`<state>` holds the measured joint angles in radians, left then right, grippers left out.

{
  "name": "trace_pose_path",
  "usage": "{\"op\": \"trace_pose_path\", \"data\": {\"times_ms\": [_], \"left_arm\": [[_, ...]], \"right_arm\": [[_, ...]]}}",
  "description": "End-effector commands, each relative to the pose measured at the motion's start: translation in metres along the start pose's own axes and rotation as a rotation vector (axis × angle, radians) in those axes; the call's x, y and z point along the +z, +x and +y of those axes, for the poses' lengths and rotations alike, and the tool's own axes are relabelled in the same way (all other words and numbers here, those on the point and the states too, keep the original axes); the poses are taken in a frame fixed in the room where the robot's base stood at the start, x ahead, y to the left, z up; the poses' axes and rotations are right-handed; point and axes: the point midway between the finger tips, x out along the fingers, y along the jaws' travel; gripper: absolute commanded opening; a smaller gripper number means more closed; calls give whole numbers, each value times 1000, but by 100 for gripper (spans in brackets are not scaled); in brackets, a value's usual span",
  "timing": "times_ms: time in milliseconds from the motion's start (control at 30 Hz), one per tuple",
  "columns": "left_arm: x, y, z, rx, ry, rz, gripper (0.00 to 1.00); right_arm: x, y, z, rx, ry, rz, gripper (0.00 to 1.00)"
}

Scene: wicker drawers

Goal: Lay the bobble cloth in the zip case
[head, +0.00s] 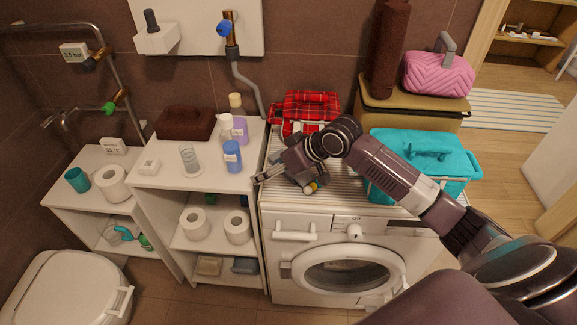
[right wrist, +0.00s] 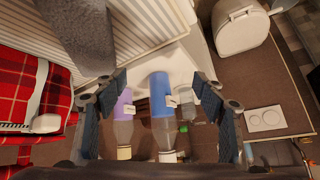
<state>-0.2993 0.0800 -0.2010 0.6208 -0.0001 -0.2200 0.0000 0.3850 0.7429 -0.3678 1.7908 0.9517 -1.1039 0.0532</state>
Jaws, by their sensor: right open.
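A red plaid case (head: 304,104), which I take for the zip case, sits at the back of the washing machine top. It also shows at the left of the right wrist view (right wrist: 32,90), with a white strip along it. A grey fuzzy elongated thing (right wrist: 82,35) lies over the ribbed top in the right wrist view; it may be the bobble cloth, but I cannot tell. In the head view my right arm hides that area. My right gripper (head: 264,180) is open and points left, in front of the case, with nothing between its fingers (right wrist: 160,84). My left gripper is out of view.
A blue bottle (head: 232,157), a lilac bottle (head: 239,130) and a glass (head: 189,159) stand on the white shelf (head: 160,178) left of the washing machine.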

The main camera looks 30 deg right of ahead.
Motion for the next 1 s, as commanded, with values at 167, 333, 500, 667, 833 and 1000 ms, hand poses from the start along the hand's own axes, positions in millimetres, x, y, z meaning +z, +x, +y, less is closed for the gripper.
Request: {"op": "trace_pose_path", "data": {"times_ms": [167, 333, 500, 667, 833, 1000], "left_arm": [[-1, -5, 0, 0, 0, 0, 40], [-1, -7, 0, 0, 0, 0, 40], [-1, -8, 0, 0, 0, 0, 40], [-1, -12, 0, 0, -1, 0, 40], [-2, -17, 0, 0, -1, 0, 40], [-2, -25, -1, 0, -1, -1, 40]], "right_arm": [[-5, -21, 32, 101, 27, -187, 64], [-2, -41, 58, 189, 71, -295, 64], [2, -46, 68, 222, 92, -332, 64], [8, -31, 71, 220, 93, -335, 64], [11, -16, 78, 222, 92, -334, 64], [16, 3, 87, 221, 91, -333, 64]]}}
